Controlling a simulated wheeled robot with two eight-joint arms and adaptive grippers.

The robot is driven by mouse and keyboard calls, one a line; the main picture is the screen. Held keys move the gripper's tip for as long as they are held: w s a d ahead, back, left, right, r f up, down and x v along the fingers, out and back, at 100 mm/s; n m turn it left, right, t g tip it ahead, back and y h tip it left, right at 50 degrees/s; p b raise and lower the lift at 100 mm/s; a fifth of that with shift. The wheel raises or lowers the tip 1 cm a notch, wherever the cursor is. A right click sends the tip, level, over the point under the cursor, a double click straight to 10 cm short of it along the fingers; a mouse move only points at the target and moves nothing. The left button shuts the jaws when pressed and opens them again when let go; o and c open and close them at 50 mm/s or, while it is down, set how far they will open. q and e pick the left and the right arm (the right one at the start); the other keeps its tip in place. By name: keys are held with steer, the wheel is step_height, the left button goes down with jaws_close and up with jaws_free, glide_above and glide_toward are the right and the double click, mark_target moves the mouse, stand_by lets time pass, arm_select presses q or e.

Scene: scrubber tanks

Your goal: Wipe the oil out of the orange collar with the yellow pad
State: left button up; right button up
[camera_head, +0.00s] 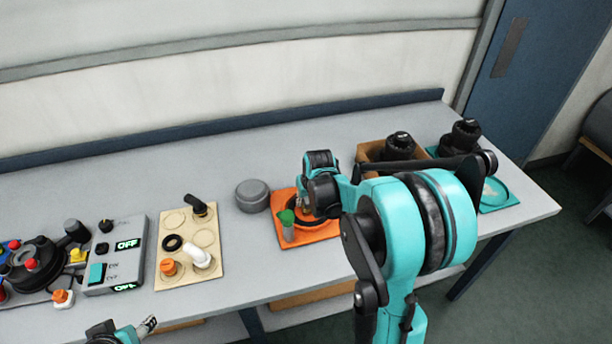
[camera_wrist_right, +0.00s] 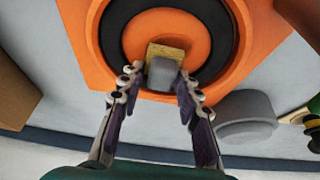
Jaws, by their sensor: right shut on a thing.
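The orange collar (camera_wrist_right: 265,25) is a square orange piece with a dark ring around an orange centre. In the head view it shows as an orange plate (camera_head: 318,232) on the bench, partly hidden by my right arm. My right gripper (camera_wrist_right: 158,80) is shut on the yellow pad (camera_wrist_right: 165,50) by its grey grip block. The pad is over the collar's orange centre, near the inner edge of the dark ring; I cannot tell if it touches. In the head view my right gripper (camera_head: 308,207) is over the collar. My left gripper (camera_head: 148,325) barely shows at the bottom edge, its opening unclear.
A green-topped item (camera_head: 286,218) stands at the collar's left. A grey round container (camera_head: 252,195) is behind it. A beige board (camera_head: 205,240) with small parts and a switch box (camera_head: 115,250) lie left. A cardboard box (camera_head: 372,156) and a teal tray (camera_head: 500,196) are right.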

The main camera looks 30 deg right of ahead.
steer(key=shift+w, duration=0.35)
steer(key=shift+w+d+r+p, duration=0.1)
steer(key=shift+w+r+p, duration=0.1)
steer(key=shift+r+p, duration=0.3)
steer(key=shift+w+r+p, duration=0.15)
steer(key=shift+r+p, duration=0.1)
steer(key=shift+r, duration=0.4)
steer(key=shift+p+v, duration=0.55)
steer(key=shift+v, duration=0.45)
steer(key=shift+w+r+p, duration=0.15)
steer(key=shift+r+p, duration=0.4)
steer(key=shift+r, duration=0.05)
steer(key=shift+r+p, duration=1)
steer(key=shift+r, duration=0.4)
